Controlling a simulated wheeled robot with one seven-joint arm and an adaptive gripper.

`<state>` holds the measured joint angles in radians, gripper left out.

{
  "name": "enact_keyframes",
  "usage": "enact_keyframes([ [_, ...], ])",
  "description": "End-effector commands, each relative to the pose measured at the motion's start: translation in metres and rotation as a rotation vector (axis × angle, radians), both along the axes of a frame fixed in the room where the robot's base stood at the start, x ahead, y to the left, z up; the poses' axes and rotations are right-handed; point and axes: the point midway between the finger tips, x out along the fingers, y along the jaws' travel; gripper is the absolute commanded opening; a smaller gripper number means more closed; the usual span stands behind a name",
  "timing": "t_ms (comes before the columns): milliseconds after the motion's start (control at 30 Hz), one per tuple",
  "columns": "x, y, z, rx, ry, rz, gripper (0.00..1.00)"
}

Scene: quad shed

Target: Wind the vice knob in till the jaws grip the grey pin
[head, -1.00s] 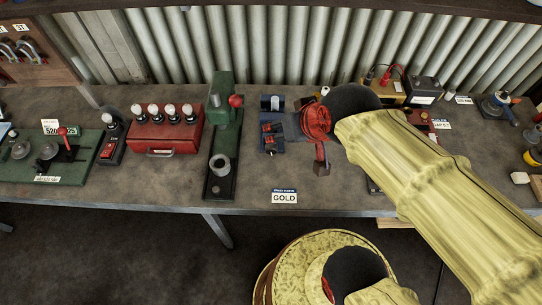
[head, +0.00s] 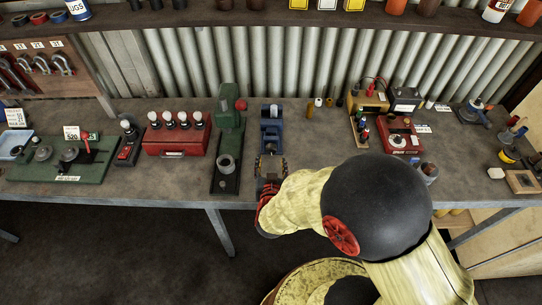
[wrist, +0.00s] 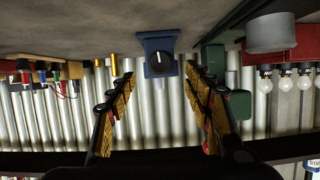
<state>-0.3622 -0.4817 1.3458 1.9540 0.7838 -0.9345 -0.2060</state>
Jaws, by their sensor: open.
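My gripper (head: 270,165) is in front of the vice in the head view. In the wrist view my gripper (wrist: 163,88) is open, with one finger each side of the knob's line, apart from it and empty.
A green press (head: 229,125) stands close left of the vice, with a red box of bulbs (head: 176,138) beyond. Small bottles (head: 310,110) stand to the right at the back. A red-based device (head: 400,137) is further right. Bench right of the vice is partly clear.

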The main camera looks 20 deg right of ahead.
Motion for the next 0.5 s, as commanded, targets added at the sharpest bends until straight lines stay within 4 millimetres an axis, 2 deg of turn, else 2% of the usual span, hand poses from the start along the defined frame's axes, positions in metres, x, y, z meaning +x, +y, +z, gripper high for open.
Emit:
enact_keyframes([
  [500,0.059,-0.019,-0.027,0.001,0.001,-0.003,0.51],
])
